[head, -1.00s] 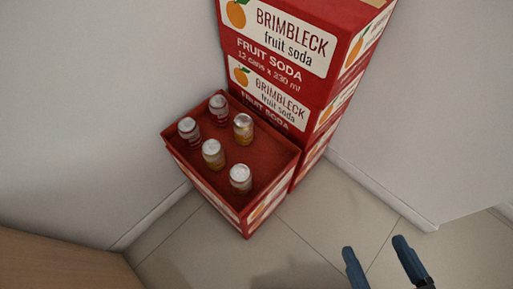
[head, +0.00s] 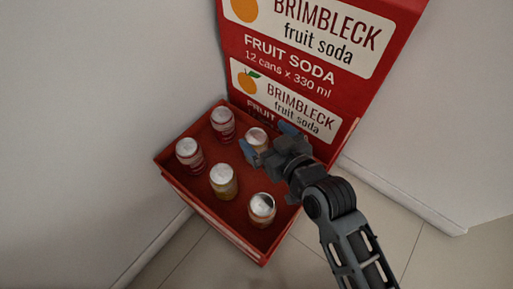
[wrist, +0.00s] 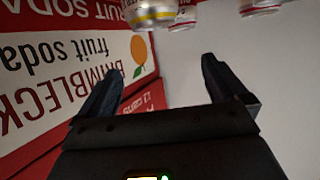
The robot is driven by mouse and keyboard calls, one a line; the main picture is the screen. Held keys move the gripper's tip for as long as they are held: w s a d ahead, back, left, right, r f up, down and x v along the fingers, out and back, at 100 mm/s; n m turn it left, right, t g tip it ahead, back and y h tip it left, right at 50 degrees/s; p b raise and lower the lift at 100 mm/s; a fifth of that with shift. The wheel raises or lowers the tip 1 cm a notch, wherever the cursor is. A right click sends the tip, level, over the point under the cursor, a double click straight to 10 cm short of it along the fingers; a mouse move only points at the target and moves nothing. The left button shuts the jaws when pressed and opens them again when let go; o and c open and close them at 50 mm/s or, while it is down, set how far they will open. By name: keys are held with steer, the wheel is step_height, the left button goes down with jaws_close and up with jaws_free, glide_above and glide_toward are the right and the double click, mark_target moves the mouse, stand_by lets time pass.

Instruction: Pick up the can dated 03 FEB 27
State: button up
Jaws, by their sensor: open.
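Several small cans with silver tops stand upright in an open red box (head: 207,212) in the head view. Two reddish cans, the back one (head: 222,122) and the left one (head: 189,156), stand along the left side. Two yellowish cans, the middle one (head: 223,182) and the front one (head: 262,210), stand nearer. Another can (head: 257,138), at the back right, is partly hidden by my gripper (head: 268,143). My gripper is open and empty, its fingers near that can. In the wrist view a yellow-banded can (wrist: 152,13) sits beyond the fingers. No date is readable.
Pale walls (head: 120,100) close in on both sides. Some tiled floor (head: 385,235) is clear at the lower right.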

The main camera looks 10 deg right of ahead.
mark_target(262, 149)
step_height(262, 149, down, 7)
steer(key=shift+r+b, duration=0.15)
steer(key=shift+b, duration=0.75)
steer(key=shift+b+x, duration=0.55)
steer(key=shift+x, duration=3.15)
steer(key=shift+c, duration=0.2)
steer(key=shift+r, duration=0.1)
steer(key=c, duration=1.3)
